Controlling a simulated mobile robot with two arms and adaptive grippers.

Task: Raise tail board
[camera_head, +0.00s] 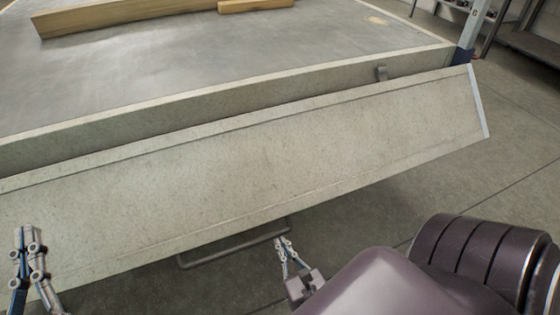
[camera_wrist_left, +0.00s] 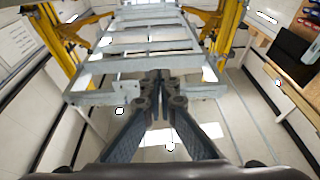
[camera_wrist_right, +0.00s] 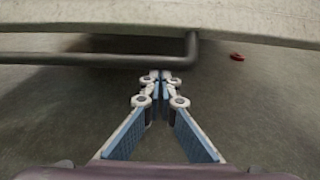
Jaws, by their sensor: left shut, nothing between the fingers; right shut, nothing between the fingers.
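The tail board (camera_head: 260,160) is a long pale grey panel, tilted outward and down along the edge of the trailer bed (camera_head: 330,45). A bent grey bar (camera_head: 230,255) shows below its lower edge. My left gripper (camera_head: 26,232) is shut and empty, in front of the tail board's left part; whether it touches is unclear. My right gripper (camera_head: 281,241) is shut and empty, its tips just below the lower edge beside the bar's right end. In the right wrist view, its tips (camera_wrist_right: 160,76) are close to the bar (camera_wrist_right: 120,60), under the pale board edge (camera_wrist_right: 170,15).
Wooden beams (camera_head: 130,15) lie on the bed. A blue-grey post (camera_head: 472,30) stands at the bed's far right corner, with shelving (camera_head: 530,40) behind. The left wrist view shows a grey ladder-like frame (camera_wrist_left: 150,48) between yellow posts (camera_wrist_left: 228,25). Concrete floor is clear at right.

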